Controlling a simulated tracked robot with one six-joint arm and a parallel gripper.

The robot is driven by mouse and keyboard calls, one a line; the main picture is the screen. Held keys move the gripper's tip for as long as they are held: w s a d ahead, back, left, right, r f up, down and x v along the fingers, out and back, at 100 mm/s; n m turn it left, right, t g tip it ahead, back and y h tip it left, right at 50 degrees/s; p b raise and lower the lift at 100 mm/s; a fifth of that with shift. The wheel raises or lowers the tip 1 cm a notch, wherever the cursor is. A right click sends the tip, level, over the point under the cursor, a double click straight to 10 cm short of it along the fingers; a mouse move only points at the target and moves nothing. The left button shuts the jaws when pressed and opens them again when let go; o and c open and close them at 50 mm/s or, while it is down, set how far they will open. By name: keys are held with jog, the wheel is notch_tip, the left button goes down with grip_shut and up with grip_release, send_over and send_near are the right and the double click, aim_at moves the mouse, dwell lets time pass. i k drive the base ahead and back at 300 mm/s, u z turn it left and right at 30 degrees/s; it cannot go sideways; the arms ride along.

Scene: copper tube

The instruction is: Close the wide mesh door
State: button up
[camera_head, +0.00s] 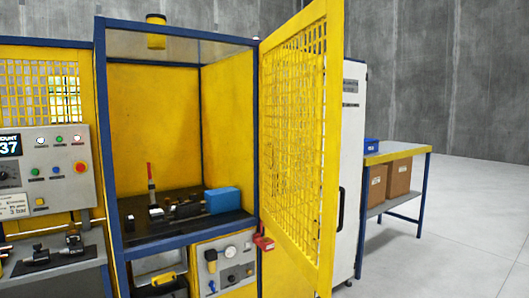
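The wide mesh door (293,110) is a tall yellow frame with yellow wire mesh. It stands open, swung outward at the right side of a blue-framed cabinet (100,140) with yellow inner walls. A red latch-like part (263,243) sits near the door's lower left edge. Inside the open cabinet is a dark bench (150,228) with a blue block (222,200) and small dark fixtures. My gripper is not in view, so nothing shows of its state or its distance from the door.
A control panel (50,190) with buttons stands at the left. A white cabinet (350,150) is behind the door. A work table (410,152) with cardboard boxes (398,178) stands further right. The grey floor (450,250) at the right is clear.

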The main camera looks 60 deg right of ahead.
aim_at(320, 277)
jog(key=u, duration=1.2)
jog(key=k, duration=2.45)
jog(key=z, duration=1.15)
